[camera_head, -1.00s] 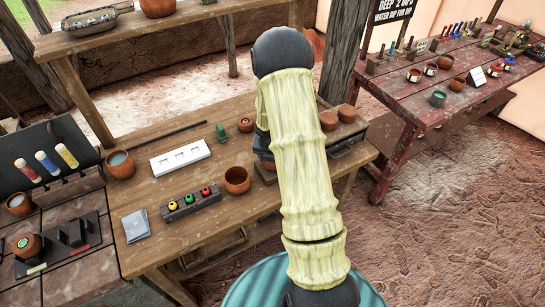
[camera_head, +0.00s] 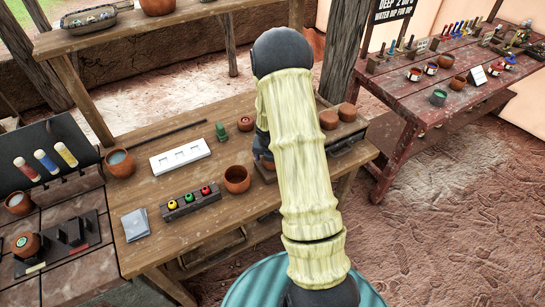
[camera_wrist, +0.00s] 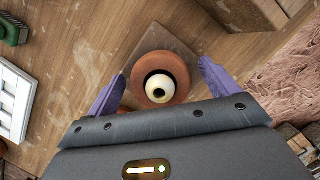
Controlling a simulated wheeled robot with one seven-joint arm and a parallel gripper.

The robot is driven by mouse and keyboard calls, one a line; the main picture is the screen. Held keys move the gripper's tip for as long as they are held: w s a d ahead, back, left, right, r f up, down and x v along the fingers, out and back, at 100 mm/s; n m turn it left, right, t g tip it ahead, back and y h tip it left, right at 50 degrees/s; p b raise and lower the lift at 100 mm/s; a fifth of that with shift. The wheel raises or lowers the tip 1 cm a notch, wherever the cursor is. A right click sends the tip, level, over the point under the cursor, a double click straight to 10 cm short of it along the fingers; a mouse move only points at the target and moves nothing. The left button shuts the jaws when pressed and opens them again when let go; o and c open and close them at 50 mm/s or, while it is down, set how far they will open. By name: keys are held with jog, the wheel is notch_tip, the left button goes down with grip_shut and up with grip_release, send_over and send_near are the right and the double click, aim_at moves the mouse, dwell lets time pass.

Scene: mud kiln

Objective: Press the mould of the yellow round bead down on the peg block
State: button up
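In the wrist view a round terracotta mould (camera_wrist: 180,89) lies between my fingers. A pale cream, ring-like piece with a dark centre (camera_wrist: 158,86) shows inside its opening. The mould is over a flat brown square block (camera_wrist: 176,43), whose corners show around it; whether it is fully seated I cannot tell. My gripper (camera_wrist: 162,70) has its two purple fingers on either side of the mould, with a visible gap at each side. In the head view my arm hides the mould and most of the gripper.
A dark rack (camera_head: 190,203) holds yellow, green and red beads. A terracotta bowl (camera_head: 237,179) stands close left of my gripper. A white slotted tray (camera_head: 180,156) and a green object (camera_head: 221,132) are farther left. Two terracotta rounds (camera_head: 328,119) sit at the right.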

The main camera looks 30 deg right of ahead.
jog(key=shift+r, duration=0.1)
jog(key=p+v, duration=0.2)
jog(key=v, duration=1.5)
jog(key=shift+a+r, duration=0.1)
jog(key=shift+r, duration=0.05)
jog(key=s+a+r+m+y, duration=0.1)
jog(key=s+a+m, duration=0.5)
jog(key=m, duration=0.8)
jog(key=s+a+r+m+y, duration=0.1)
jog(key=s+a+m, duration=0.5)
jog(key=m, duration=0.8)
jog(key=s+r, duration=0.1)
jog(key=s, duration=0.2)
jog(key=shift+a+r, duration=0.2)
